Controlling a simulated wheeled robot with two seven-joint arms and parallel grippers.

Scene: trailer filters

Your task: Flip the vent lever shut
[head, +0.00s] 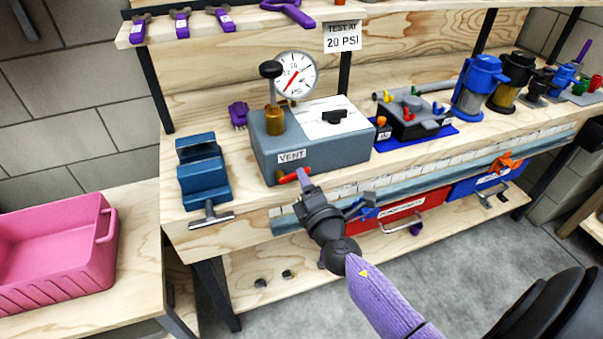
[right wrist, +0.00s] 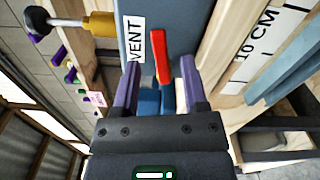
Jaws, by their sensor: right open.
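The vent lever (head: 287,178) is a small red handle low on the front of the grey-blue test box (head: 345,163), just below the VENT label (head: 291,156). In the head view its right end is by my right gripper (head: 304,176), whose purple fingers partly hide it. In the right wrist view the red lever (right wrist: 160,55) lies between the two purple fingers of my right gripper (right wrist: 160,78), with gaps on both sides. The gripper is open and holds nothing. The VENT label (right wrist: 135,38) is beside the left finger. My left gripper is not in view.
A gauge (head: 295,75) and a black-knobbed brass pump (head: 273,110) top the box. A blue vise (head: 203,172) stands to its left, a fixture on a blue mat (head: 443,134) to its right.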

